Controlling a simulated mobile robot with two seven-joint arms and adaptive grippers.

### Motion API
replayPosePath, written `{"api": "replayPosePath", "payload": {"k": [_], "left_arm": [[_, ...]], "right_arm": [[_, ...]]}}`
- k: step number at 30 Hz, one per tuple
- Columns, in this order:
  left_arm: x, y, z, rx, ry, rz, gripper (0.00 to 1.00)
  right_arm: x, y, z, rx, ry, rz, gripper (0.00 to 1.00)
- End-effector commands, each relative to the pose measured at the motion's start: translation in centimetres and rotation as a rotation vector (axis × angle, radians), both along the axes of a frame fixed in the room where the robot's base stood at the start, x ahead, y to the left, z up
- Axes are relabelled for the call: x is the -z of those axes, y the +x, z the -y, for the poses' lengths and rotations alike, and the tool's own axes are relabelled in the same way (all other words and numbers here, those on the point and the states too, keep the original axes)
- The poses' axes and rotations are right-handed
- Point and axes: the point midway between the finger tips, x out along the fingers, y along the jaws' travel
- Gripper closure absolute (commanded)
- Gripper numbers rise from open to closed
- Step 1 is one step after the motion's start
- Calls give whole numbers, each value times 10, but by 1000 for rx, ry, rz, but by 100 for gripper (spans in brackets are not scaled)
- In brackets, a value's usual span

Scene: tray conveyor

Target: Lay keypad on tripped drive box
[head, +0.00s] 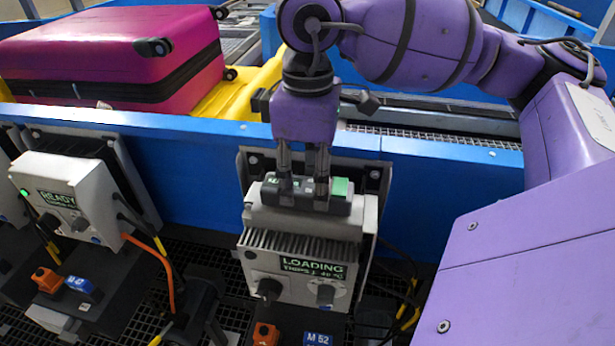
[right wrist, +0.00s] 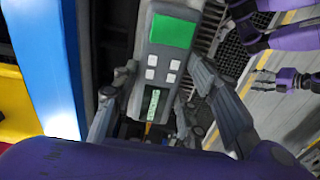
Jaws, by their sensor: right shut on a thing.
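The keypad (head: 341,192) is a dark grey unit with a green screen. My right gripper (head: 303,197) is shut on it from above, one finger at its middle and one toward its left. In the right wrist view the keypad (right wrist: 166,62) lies between the fingers, with pale buttons below its screen. It is at the top of the light grey drive box (head: 300,262), whose display reads "LOADING"; I cannot tell whether they touch. Another drive box (head: 70,195) at left reads "READY" with a green light. Purple parts with dark ends, possibly my left gripper (right wrist: 255,38), show in the right wrist view.
A blue conveyor wall (head: 440,185) runs behind the boxes. A magenta suitcase (head: 110,50) lies in a yellow tray (head: 252,90) beyond it. An orange cable (head: 165,270) and black cables hang between and beside the boxes, over dark grating.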

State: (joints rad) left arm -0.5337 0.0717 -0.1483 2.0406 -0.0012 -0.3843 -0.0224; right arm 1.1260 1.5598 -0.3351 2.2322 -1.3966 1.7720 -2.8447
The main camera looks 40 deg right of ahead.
Motion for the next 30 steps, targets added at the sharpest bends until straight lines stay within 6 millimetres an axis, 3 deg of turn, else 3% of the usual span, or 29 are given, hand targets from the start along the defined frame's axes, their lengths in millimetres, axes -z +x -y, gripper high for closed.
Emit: {"api": "replayPosePath", "payload": {"k": [12, 13, 14, 24, 30], "left_arm": [[8, -11, -1, -4, 1, -21, 41], [7, -10, -1, -3, 2, -20, 41], [7, -10, -1, -3, 2, -19, 41], [3, -2, 0, 0, -1, -5, 41], [-2, 3, 1, 1, -1, 6, 41]], "right_arm": [[7, 0, 0, 0, 0, 1, 93], [6, 0, 0, 0, 0, 1, 57], [5, 0, 0, 0, 1, 2, 53], [3, 0, 0, 0, 0, 4, 52], [-19, 2, -1, 0, 2, 9, 52]]}}
